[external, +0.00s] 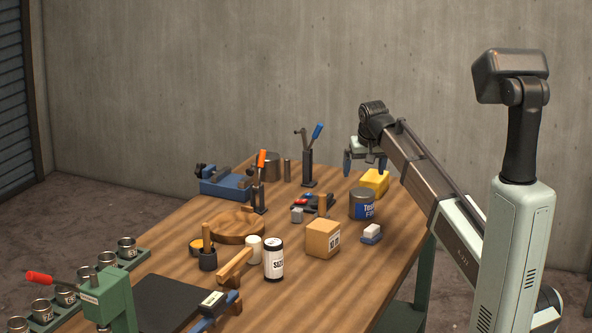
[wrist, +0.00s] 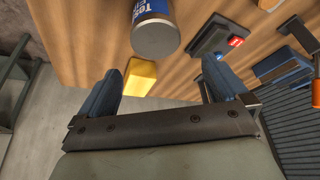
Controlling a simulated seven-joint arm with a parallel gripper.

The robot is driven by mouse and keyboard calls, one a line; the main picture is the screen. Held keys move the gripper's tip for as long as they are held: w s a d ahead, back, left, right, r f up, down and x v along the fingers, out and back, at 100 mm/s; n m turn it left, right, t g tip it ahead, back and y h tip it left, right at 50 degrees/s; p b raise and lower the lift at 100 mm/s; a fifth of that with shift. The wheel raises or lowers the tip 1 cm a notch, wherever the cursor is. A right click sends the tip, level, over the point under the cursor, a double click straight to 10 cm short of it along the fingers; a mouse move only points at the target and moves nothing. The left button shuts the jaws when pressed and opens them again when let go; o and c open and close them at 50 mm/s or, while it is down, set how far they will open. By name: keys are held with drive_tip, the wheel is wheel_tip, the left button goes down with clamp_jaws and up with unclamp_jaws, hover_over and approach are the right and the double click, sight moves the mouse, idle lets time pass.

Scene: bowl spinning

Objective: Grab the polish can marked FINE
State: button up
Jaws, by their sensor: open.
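A grey can with a blue label (external: 362,206) stands upright near the table's right edge. Its label is partly readable, with "Te" above and "FI" below. It also shows at the top of the wrist view (wrist: 154,36), its grey end facing the camera. A white can with a black lid (external: 274,262) stands nearer the front; its lettering looks like "SIZE". My gripper (external: 365,168) is open and empty above the table's far right part, up and behind the blue-labelled can. In the wrist view its blue fingers (wrist: 163,72) are spread apart, clear of the can.
A yellow block (external: 375,181) lies behind the blue-labelled can; it also shows between my fingers in the wrist view (wrist: 140,77). A cardboard box (external: 323,239) and a small blue-and-white block (external: 371,234) stand in front. A clamp with a blue handle (external: 309,160) rises to the left.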

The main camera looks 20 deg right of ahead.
sight(363, 192)
drive_tip(key=x, duration=0.7)
drive_tip(key=shift+d+f, duration=0.15)
drive_tip(key=shift+f, duration=0.55)
drive_tip(key=shift+s+x, duration=0.15)
drive_tip(key=shift+x, duration=0.9)
drive_tip(key=shift+s+x, duration=0.15)
drive_tip(key=shift+x, duration=0.85)
drive_tip(key=c, duration=1)
